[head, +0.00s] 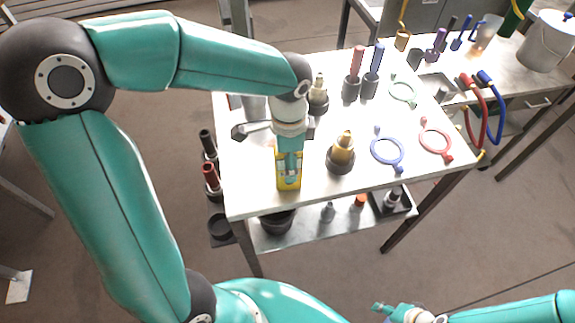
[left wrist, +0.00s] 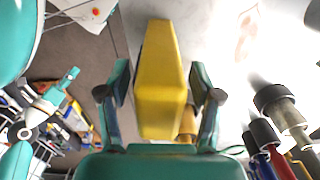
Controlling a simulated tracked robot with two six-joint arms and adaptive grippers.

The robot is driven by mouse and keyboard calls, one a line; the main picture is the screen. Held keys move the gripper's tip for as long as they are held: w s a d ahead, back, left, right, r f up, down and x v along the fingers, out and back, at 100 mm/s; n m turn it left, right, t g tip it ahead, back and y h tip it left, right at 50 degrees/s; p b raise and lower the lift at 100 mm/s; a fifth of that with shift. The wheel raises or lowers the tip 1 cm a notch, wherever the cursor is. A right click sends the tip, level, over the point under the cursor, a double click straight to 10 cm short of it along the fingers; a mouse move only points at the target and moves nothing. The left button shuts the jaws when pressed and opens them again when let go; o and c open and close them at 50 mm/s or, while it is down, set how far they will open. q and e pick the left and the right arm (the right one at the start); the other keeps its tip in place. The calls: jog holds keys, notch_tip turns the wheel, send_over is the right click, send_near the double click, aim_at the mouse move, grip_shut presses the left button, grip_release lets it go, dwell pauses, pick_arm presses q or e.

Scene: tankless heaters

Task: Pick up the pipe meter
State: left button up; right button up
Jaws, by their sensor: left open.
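The pipe meter appears to be the yellow block-like object (head: 283,181) near the left front part of the white table; my left gripper (head: 290,165) hides much of it in the head view. In the left wrist view the yellow object (left wrist: 158,75) sits between the two spread fingers of my left gripper (left wrist: 160,95). Gaps show on both sides, so the fingers appear apart from it. My right gripper (head: 382,308) is at the bottom of the head view, away from the table; its jaws are too small to read.
A brass fitting on a dark base (head: 341,153) stands just right of the yellow object. A blue ring tool (head: 387,163) and a red ring tool (head: 435,150) lie further right. Red-handled and blue-handled tools stand in dark cups (head: 351,88) behind. A lower shelf (head: 310,222) holds several parts.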

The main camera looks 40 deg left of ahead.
pick_arm(q)
jog(key=shift+c, duration=0.2)
grip_shut()
jog(key=shift+r, duration=0.15)
notch_tip(320, 180, up, 19)
jog(key=p, duration=0.1)
jog(key=w+f, duration=0.4)
jog(key=f, duration=0.4)
jog(key=s+a+f+n+p, duration=0.1)
jog(key=s+a+f, duration=0.3)
jog(key=f, duration=0.5)
jog(key=shift+s+a+f, duration=0.2)
jog(key=shift+s+a, duration=0.1)
jog(key=shift+a, duration=0.2)
